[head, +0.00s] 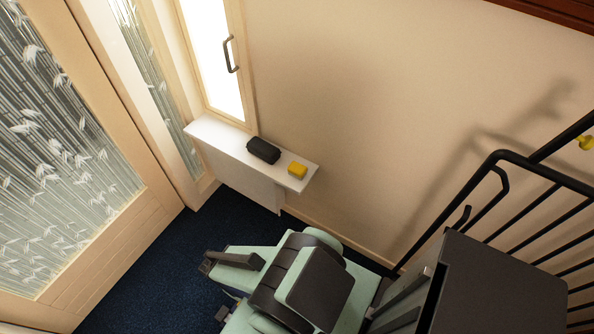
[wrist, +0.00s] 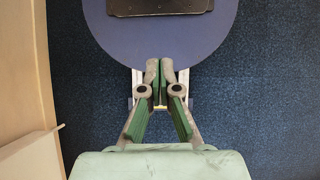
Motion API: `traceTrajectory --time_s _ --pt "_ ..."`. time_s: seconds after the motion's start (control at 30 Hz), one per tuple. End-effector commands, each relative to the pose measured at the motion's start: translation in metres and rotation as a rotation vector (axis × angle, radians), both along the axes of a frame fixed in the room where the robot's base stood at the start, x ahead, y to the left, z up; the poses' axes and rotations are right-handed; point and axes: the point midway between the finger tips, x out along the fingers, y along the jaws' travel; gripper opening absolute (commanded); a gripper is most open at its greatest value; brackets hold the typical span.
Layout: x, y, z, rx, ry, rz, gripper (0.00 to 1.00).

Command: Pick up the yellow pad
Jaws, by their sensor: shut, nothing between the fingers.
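The yellow pad (head: 298,171) is a small yellow block on the right end of a narrow white shelf (head: 221,133) against the wall in the head view. It lies apart from a black oblong object to its left. My gripper (wrist: 160,75) shows in the wrist view with its fingertips together and nothing between them. It is over the dark blue floor, away from the shelf. The pad is not in the wrist view. In the head view my arm is below the shelf, and I cannot make out the fingertips clearly there.
The black object (head: 263,151) sits mid-shelf beside the pad. A bright narrow window (head: 212,55) with a handle is above the shelf's left part. A black railing (head: 530,165) stands at right. A wooden door with bamboo-patterned glass (head: 60,130) is at left. Wall above the pad is bare.

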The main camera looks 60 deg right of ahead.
Motion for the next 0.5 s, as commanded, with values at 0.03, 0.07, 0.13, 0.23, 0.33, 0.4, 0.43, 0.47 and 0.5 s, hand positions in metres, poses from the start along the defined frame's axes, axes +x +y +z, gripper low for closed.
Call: traceTrajectory --time_s 0.03,0.07,0.13,0.23,0.33,0.4,0.43,0.47,0.5 --pt "0.0 0.0 0.0 0.0 0.0 0.0 0.0" --pt "0.0 0.0 0.0 0.0 0.0 0.0 0.0" --pt "0.0 0.0 0.0 0.0 0.0 0.0 0.0" --pt "0.0 0.0 0.0 0.0 0.0 0.0 0.0" --pt "0.0 0.0 0.0 0.0 0.0 0.0 0.28" --pt "0.0 0.0 0.0 0.0 0.0 0.0 0.53" --pt "0.0 0.0 0.0 0.0 0.0 0.0 0.64" --pt "0.0 0.0 0.0 0.0 0.0 0.0 0.74" --pt "0.0 0.0 0.0 0.0 0.0 0.0 0.89"
